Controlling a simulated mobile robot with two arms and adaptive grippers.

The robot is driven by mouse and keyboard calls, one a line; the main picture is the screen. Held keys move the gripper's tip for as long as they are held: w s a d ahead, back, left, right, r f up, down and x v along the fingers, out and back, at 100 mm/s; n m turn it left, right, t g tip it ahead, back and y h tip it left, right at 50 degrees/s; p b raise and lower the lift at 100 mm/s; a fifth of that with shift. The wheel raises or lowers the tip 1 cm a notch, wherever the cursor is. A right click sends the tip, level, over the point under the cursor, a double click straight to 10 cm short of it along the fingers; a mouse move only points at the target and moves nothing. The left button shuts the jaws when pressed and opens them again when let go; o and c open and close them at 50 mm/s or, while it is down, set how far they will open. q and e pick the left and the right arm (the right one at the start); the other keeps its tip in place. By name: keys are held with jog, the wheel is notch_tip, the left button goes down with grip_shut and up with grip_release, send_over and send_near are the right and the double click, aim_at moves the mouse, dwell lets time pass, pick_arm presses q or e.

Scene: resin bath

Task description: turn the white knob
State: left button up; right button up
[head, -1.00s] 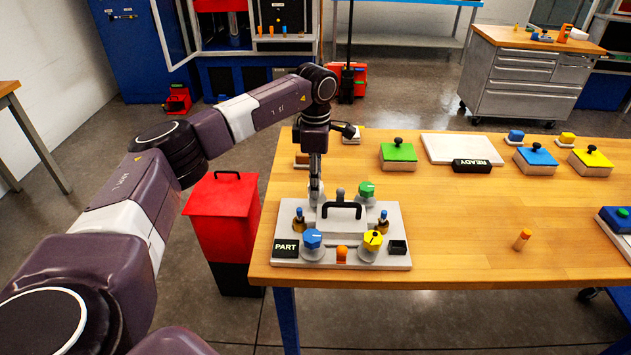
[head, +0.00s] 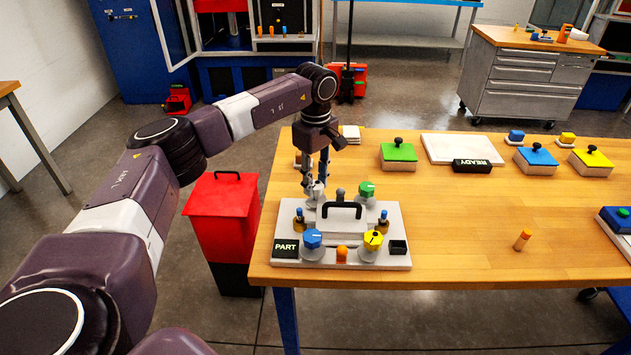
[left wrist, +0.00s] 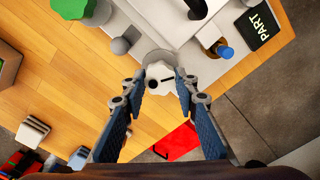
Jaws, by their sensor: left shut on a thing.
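The white knob (left wrist: 157,74) has a scalloped edge and a dark pointer mark; it stands at the back left corner of the PART fixture. My left gripper (left wrist: 160,82) points down at it, with one finger on each side of the knob, shut on it. In the head view the left gripper (head: 315,189) comes down from above, and its fingers partly hide the white knob. The light grey PART fixture (head: 390,261) also carries a blue knob (head: 312,238), a yellow knob (head: 372,240) and a green knob (head: 366,190). My right gripper is not in view.
A black handle (head: 342,206) and a grey ball-topped post (head: 340,193) stand close to the white knob. A red bin (head: 222,215) is left of the table. Green, blue and yellow blocks stand farther back. The table's middle is mostly clear.

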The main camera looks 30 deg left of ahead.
aim_at(315, 184)
pick_arm(q)
jog(key=shift+w+r, duration=0.15)
dwell(0.3)
jog(key=o, duration=1.2)
jog(key=shift+c, duration=0.2)
notch_tip(315, 184, up, 12)
